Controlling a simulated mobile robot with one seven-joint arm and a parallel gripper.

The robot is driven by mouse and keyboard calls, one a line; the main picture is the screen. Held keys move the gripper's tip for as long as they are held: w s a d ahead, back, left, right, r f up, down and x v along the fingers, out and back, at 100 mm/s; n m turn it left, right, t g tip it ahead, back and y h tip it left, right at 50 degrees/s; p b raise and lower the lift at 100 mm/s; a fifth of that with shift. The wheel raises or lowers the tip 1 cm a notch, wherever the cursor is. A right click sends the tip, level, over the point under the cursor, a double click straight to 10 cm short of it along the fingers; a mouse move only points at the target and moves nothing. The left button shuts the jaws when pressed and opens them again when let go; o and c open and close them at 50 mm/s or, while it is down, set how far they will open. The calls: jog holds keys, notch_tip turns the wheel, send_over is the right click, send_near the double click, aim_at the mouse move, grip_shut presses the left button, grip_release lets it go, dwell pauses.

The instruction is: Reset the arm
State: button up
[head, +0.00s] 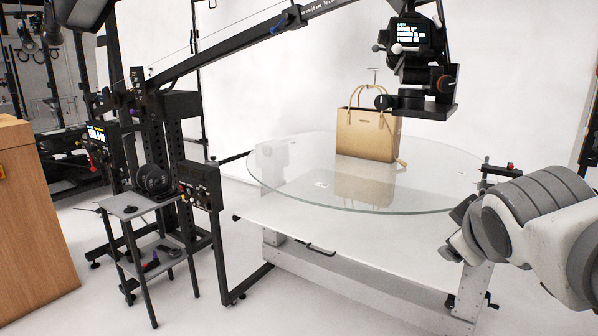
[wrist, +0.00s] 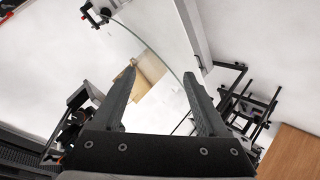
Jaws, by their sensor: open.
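My gripper (wrist: 159,73) shows in the wrist view with its two dark fingers spread apart and nothing held between them. In the head view my arm comes in from the right edge, and my gripper (head: 456,232) is at the right, near the front right side of the turntable, partly hidden by my own arm links. A tan handbag (head: 368,134) stands upright on the round glass turntable (head: 290,185), apart from my gripper. In the wrist view, a tan patch shows beyond the fingers; I cannot tell whether it is the bag or its reflection.
A camera rig (head: 415,60) hangs from a long boom (head: 235,45) above the turntable. A small stand (head: 140,205) with equipment and a wooden cabinet (head: 35,225) are on the left. The front floor is clear.

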jog(key=s+a+f+m+g+y, duration=0.4)
jog(key=s+a+f+m+g, duration=0.15)
jog(key=s+a+f, duration=0.6)
notch_tip(320, 180, up, 12)
jog(key=d+p, duration=0.1)
jog(key=p, duration=1.1)
jog(key=shift+d+r+t, duration=0.15)
jog(key=shift+d+t, duration=0.05)
jog(key=shift+t, duration=0.15)
jog(key=shift+c, duration=0.2)
dwell(0.3)
jog(key=c, duration=0.4)
jog(key=shift+d, duration=0.15)
